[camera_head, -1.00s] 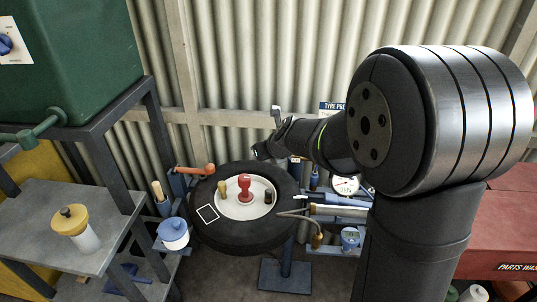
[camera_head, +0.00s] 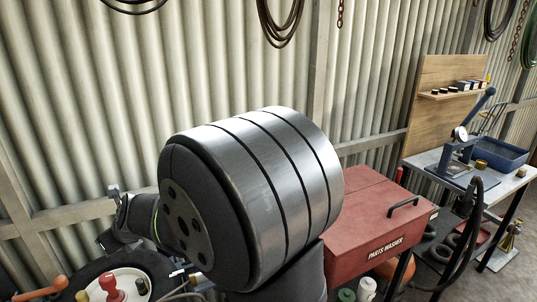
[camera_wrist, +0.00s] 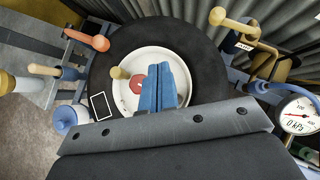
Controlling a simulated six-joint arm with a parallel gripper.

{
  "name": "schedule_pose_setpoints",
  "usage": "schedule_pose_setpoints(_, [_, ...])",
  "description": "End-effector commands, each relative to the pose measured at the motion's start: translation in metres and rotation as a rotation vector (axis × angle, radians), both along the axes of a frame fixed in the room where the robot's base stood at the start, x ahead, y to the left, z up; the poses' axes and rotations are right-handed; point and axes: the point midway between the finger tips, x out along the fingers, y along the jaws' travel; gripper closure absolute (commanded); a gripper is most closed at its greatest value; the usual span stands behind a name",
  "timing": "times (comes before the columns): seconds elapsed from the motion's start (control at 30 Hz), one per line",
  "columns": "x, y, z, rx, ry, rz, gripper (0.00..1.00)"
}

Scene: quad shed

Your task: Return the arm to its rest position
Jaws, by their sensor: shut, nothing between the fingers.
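My gripper (camera_wrist: 158,70) shows in the wrist view as two blue fingers pressed together with nothing between them. It is over the white wheel hub (camera_wrist: 124,92), in front of part of a red knob (camera_wrist: 138,84); I cannot tell its height above the hub. In the head view my arm fills the lower middle, and the fingers cannot be made out there. The black tyre (camera_head: 150,263) with its hub and red knob (camera_head: 110,288) is partly cut off at the lower left.
A red parts washer (camera_head: 365,225) stands right of my arm. Beyond it is a bench (camera_head: 430,163) with a press and a blue tray (camera_head: 497,153). In the wrist view, an orange-handled tool (camera_wrist: 88,39), a blue-lidded pot (camera_wrist: 65,117) and a gauge (camera_wrist: 298,115) surround the tyre.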

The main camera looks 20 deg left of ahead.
Motion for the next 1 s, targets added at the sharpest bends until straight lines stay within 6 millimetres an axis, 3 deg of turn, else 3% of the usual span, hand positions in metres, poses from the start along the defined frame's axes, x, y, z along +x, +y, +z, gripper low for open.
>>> schedule_pose_setpoints(0.27, [0.007, 0.005, -0.010, -0.002, 0.002, -0.001, 1.00])
schedule_pose_setpoints(0.83, [0.054, 0.039, -0.071, -0.003, 0.001, -0.001, 1.00])
schedule_pose_setpoints(0.93, [0.069, 0.049, -0.074, -0.001, 0.000, -0.001, 1.00])
schedule_pose_setpoints(1.0, [0.076, 0.037, -0.073, -0.001, 0.001, -0.005, 1.00])
